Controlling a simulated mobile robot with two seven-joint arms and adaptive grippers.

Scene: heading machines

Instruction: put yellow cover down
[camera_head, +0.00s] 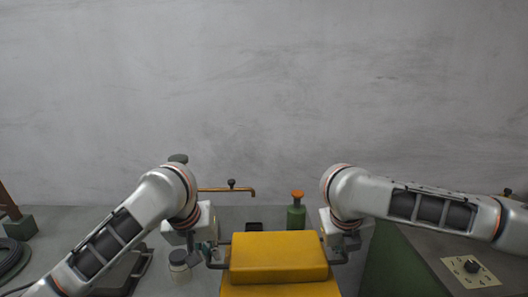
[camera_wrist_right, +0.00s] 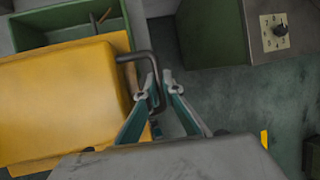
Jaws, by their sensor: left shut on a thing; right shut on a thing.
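The yellow cover (camera_head: 279,257) is a box shape with a dark bar handle on each side, low in the middle of the head view. It also fills the left of the right wrist view (camera_wrist_right: 62,100). My left gripper (camera_head: 211,256) is at the left handle, shut on it; the fingertips are small in the view. My right gripper (camera_wrist_right: 153,92) is shut on the right handle (camera_wrist_right: 137,56), with its fingers around the dark bar. In the head view my right gripper is at the cover's right side. What lies under the cover is mostly hidden.
A grey jar (camera_head: 179,264) is near my left gripper. A green machine with a control panel (camera_head: 471,270) stands at right. A green open box (camera_wrist_right: 78,27) shows beyond the cover.

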